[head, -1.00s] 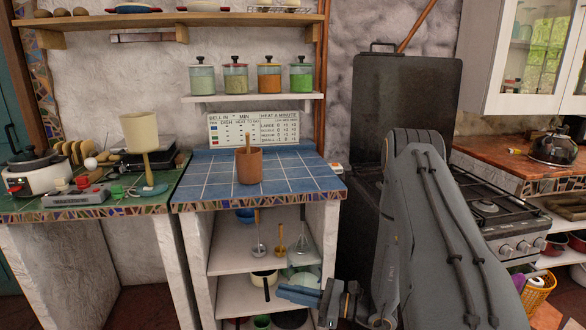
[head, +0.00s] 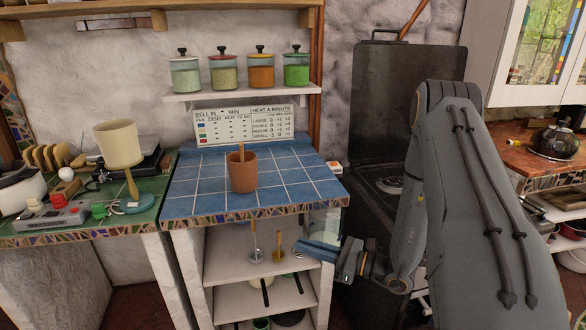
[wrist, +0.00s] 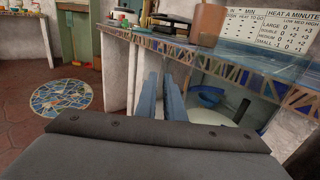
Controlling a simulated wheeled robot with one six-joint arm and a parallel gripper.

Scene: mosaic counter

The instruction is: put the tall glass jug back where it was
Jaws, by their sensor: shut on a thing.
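The tall glass jug (head: 325,219) is clear and hard to make out. In the head view it shows just above my gripper (head: 302,250), by the right front corner of the blue-tiled counter (head: 290,190). My gripper is shut on it. The blue fingers point left, below the counter's front edge, in front of the open shelves. In the wrist view the fingers (wrist: 166,85) reach toward the shelf opening. Clear glass shows faintly to their right, and its outline is hard to trace. Whether it touches the counter's edge I cannot tell.
A terracotta pot (head: 242,172) with a wooden utensil stands on the counter; the tiles around it are bare. Several utensils stand on the upper shelf (head: 225,265) below. A black stove (head: 385,190) is close on the right.

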